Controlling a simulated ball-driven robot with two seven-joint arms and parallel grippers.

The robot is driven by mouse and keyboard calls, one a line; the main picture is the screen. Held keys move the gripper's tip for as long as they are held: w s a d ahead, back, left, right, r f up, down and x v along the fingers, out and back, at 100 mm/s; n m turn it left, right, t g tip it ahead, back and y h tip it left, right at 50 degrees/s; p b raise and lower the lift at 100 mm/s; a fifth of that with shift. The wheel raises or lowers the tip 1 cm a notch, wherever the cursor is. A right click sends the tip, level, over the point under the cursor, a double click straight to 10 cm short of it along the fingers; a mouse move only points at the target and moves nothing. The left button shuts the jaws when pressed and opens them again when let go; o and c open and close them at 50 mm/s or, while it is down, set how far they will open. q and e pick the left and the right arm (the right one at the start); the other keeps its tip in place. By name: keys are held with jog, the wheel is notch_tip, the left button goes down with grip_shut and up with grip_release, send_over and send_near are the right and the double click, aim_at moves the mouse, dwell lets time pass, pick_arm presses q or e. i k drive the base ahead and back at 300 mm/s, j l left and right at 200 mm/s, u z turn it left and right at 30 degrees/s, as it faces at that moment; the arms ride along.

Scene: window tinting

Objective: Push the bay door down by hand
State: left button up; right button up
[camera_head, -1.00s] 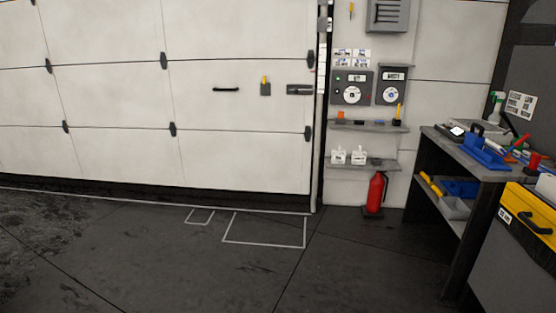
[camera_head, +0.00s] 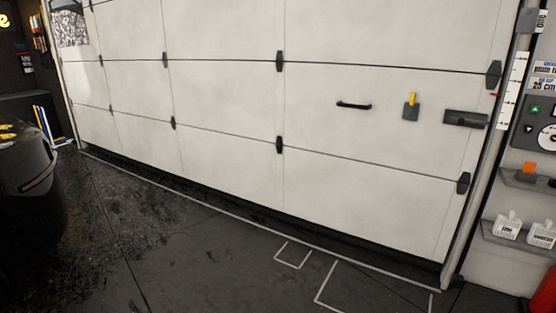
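The white sectional bay door (camera_head: 225,100) fills most of the head view. Its lower edge hangs a little above the floor, with a dark strip between it and the white floor line. A black handle (camera_head: 354,105) is on the right part of the door. To the right of the handle are a small grey holder with a yellow top (camera_head: 411,108) and a dark latch plate (camera_head: 465,119). Neither of my grippers shows in the view.
A dark bin (camera_head: 28,185) stands at the left. White marked outlines (camera_head: 293,255) lie on the floor before the door. At the right are a vertical scale (camera_head: 511,95), shelves (camera_head: 520,237) and part of a red extinguisher (camera_head: 544,297). The floor between is clear.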

aim_at(273, 134)
jog(key=i+z, duration=0.25)
jog(key=i, duration=0.35)
jog(key=i+z, duration=0.25)
jog(key=i, duration=0.35)
jog(key=i+j+z, duration=0.3)
jog(key=i, duration=0.25)
